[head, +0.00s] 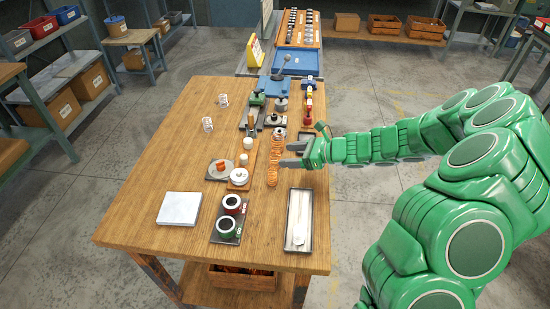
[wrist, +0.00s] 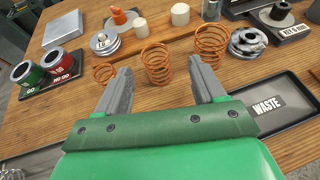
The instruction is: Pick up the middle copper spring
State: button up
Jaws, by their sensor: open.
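Three upright copper springs stand in a row on the wooden table. In the wrist view the middle copper spring (wrist: 157,63) is medium-sized, with a smaller spring (wrist: 103,73) to its left and a larger one (wrist: 211,42) to its right. My gripper (wrist: 160,68) is open, with its two fingers apart and the middle spring showing in the gap between them, at or just beyond the tips. Contact cannot be told. In the head view my gripper (head: 288,154) comes from the right, low over the table, beside the springs (head: 272,178).
A black tray labelled WASTE (wrist: 290,125) lies right of my gripper in the wrist view. A GO/NO GO gauge block (wrist: 50,76) and a grey plate (wrist: 63,28) sit at left.

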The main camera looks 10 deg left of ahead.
aim_at(270, 159)
jog(key=shift+x, duration=1.45)
jog(key=a+f, duration=0.2)
jog(key=shift+a, duration=0.4)
jog(key=shift+x, duration=0.9)
jog(key=shift+c, duration=0.4)
jog(key=c, duration=1)
jog(key=shift+o, duration=0.2)
jog(key=shift+r, duration=0.1)
